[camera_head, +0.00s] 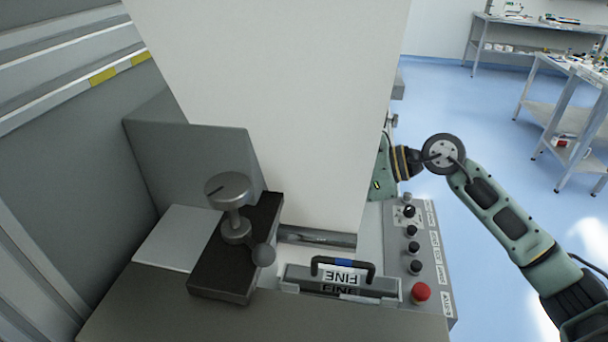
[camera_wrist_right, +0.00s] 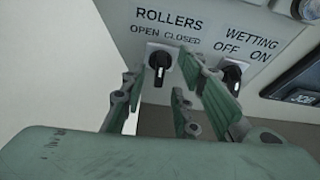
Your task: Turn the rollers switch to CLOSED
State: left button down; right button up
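The rollers switch (camera_wrist_right: 158,66) is a black knob on a light square plate, under the label ROLLERS with OPEN at left and CLOSED at right. Its grip is close to upright in the right wrist view; I cannot tell its exact setting. My right gripper (camera_wrist_right: 163,84) is open, with its green-padded fingers on either side of the knob. I cannot tell whether a finger touches it. In the head view, my right arm comes in from the right and its gripper is hidden behind the tall white panel. My left gripper is not in view.
The similar wetting switch (camera_wrist_right: 232,74) sits close to the right finger. In the head view, a grey control box (camera_head: 441,283) carries several black knobs and a red button (camera_head: 421,292). The white panel (camera_head: 280,90) blocks the middle.

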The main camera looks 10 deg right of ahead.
jog(key=shift+w+a+f, duration=0.25)
jog(key=shift+a+f, duration=0.05)
jog(key=shift+a, duration=0.3)
grip_shut()
